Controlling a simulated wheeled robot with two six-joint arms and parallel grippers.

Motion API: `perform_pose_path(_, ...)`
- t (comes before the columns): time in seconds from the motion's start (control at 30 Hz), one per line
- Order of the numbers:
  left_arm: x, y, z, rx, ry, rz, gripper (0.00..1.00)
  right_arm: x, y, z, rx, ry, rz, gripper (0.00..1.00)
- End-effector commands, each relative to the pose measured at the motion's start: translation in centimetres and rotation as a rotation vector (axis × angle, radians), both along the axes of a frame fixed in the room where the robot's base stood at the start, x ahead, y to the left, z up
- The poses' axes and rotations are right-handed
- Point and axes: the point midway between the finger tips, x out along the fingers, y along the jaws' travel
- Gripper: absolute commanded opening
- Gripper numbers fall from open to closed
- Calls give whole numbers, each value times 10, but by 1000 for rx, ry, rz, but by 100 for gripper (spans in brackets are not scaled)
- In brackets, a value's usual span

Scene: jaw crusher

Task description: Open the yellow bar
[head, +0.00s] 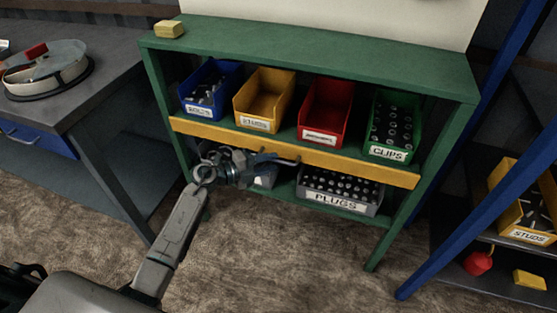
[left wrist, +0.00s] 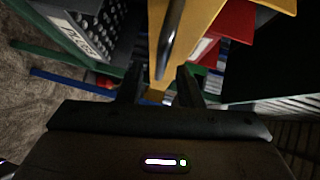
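The yellow bar (head: 355,166) runs level across the front of the green shelf unit, below the upper row of bins. A dark metal handle (head: 287,160) sits on its face, left of the middle. My left gripper (head: 262,161) is at the left part of this handle and partly hides it. In the left wrist view the yellow bar (left wrist: 197,22) and the shiny handle (left wrist: 171,32) rise between and beyond the two fingers (left wrist: 159,80). The fingers are apart, with the handle's near end close to them; I cannot tell whether they touch it. My right gripper is not in view.
Bins of bolts (head: 207,92), studs (head: 262,98), a red bin (head: 325,112) and clips (head: 394,125) stand above the bar. A plugs bin (head: 337,193) is below. A grey workbench (head: 110,65) stands left; blue posts (head: 480,205) stand right. The floor in front is clear.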

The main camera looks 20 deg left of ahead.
Motion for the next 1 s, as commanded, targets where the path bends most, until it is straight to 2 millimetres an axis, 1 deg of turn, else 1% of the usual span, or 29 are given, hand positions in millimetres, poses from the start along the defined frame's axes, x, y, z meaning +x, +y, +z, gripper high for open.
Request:
perform_pose_path(0.03, 6, -7, 0, -3, -1, 0, 33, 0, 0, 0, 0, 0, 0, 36)
perform_pose_path(0.2, 19, -21, -4, -2, 1, -1, 33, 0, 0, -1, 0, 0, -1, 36)
perform_pose_path(0.37, 24, -26, -5, 0, 0, 0, 33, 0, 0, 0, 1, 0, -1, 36)
perform_pose_path(0.57, 24, -26, -5, 1, 1, 0, 33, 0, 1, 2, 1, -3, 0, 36)
perform_pose_path(0.6, 24, -26, -5, 0, 0, 0, 31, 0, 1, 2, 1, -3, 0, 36)
perform_pose_path(0.67, 24, -26, -5, 0, 0, 0, 19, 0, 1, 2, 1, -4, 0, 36)
perform_pose_path(0.7, 24, -26, -5, 0, 0, 0, 11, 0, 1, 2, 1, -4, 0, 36)
perform_pose_path(0.77, 23, -26, -5, 0, 0, 0, 0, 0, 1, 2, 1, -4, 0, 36)
perform_pose_path(1.0, 23, -26, -6, 0, -1, 0, 0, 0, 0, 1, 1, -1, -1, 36)
